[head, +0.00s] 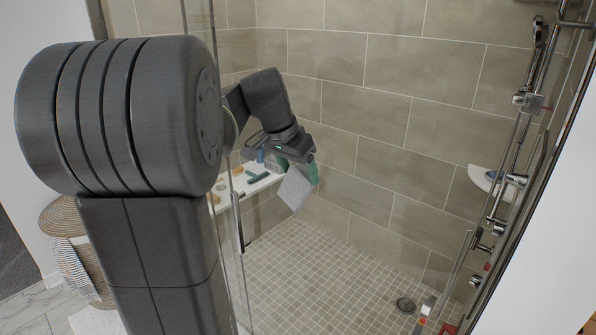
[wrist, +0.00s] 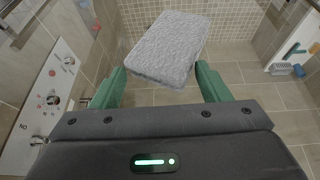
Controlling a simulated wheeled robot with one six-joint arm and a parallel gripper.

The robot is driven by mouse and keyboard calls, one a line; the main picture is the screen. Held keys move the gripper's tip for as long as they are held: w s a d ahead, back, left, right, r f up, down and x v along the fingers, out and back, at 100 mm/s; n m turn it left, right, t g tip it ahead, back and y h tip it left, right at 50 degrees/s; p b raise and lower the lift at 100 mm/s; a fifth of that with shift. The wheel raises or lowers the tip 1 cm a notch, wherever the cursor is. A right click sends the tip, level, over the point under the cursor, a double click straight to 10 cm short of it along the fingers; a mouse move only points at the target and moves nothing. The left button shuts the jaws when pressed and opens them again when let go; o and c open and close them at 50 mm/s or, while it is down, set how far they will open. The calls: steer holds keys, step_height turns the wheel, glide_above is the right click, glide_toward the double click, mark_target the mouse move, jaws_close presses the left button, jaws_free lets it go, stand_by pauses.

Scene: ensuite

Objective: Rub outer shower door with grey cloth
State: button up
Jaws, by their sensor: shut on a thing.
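My gripper (head: 297,160) is shut on the grey cloth (head: 294,188), which hangs tilted below it over the shower floor. In the wrist view the cloth (wrist: 170,48) is a flat, light grey, fluffy rectangle between the green fingertips (wrist: 161,72). A clear glass door panel (head: 228,262) with a vertical metal handle (head: 238,220) stands at the left, just right of my arm's column. More glass edges and metal bars show at the right. I cannot tell which panel is the outer door. The cloth appears apart from the glass.
A white bench (head: 257,184) with small items stands behind the left glass. A shower rail (head: 528,95) runs down the right. A woven basket (head: 72,240) stands outside, left.

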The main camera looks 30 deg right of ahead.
mark_target(365, 196)
steer(key=shift+s+d+r+b, duration=0.15)
steer(key=shift+s+d, duration=0.15)
steer(key=shift+s, duration=0.4)
steer(key=shift+s+d+f+b, duration=0.15)
steer(key=shift+s+d, duration=0.15)
steer(key=shift+s, duration=0.35)
steer(key=shift+s+d+r, duration=0.1)
steer(key=shift+s+d, duration=0.8)
steer(key=shift+s, duration=1.35)
steer(key=shift+s+d+f, duration=0.1)
steer(key=shift+s+d, duration=0.85)
steer(key=shift+s, duration=1.35)
steer(key=shift+s+d+r, duration=0.1)
steer(key=shift+s+d, duration=0.8)
steer(key=shift+s, duration=1.35)
steer(key=shift+w, duration=0.1)
steer(key=shift+w+a+p, duration=0.25)
steer(key=shift+w+a, duration=0.85)
steer(key=shift+w, duration=1.6)
steer(key=shift+w+a+p, duration=0.25)
steer(key=shift+w+a, duration=0.85)
steer(key=shift+w, duration=1.6)
steer(key=shift+w+a+p, duration=0.25)
steer(key=shift+w+a, duration=0.85)
steer(key=shift+w, duration=1.6)
